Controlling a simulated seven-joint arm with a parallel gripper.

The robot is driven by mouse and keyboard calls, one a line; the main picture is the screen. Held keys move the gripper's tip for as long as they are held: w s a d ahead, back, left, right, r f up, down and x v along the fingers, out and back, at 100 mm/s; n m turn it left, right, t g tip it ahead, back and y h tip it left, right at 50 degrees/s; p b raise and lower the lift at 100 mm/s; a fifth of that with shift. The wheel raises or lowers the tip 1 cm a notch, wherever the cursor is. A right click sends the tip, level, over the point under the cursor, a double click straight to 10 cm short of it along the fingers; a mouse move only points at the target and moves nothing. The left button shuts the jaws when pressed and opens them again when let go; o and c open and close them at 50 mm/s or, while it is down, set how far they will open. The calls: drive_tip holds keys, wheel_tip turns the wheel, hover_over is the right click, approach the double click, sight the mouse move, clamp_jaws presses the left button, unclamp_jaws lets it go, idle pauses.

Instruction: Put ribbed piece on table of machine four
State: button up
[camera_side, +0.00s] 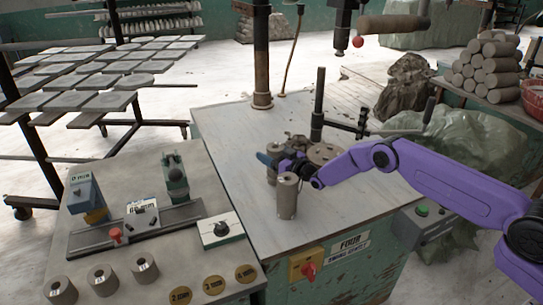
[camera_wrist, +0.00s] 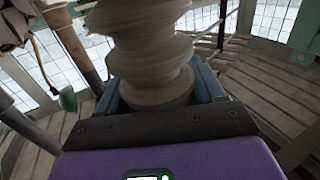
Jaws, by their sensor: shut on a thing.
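In the wrist view a ribbed, screw-like grey-brown clay piece (camera_wrist: 150,62) stands between the blue fingers of my gripper (camera_wrist: 160,88), which is shut on its lower part. In the side view my gripper (camera_side: 274,160) is over the middle of the grey table of machine four (camera_side: 225,135), which carries a FOUR label on its front. The held piece is hard to make out there among the dark machine parts behind it. I cannot tell whether it touches the table.
A grey cylinder (camera_side: 287,197) stands on the table just in front of my gripper. A round brown disc (camera_side: 322,153) and a dark upright post (camera_side: 319,105) are close behind. A bench (camera_side: 165,270) with gauges and several short cylinders adjoins at left. The table's left part is clear.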

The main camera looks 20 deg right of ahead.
drive_tip(key=shift+f, duration=0.15)
drive_tip(key=shift+f, duration=0.2)
drive_tip(key=o, duration=1.5)
drive_tip(key=shift+f, duration=0.1)
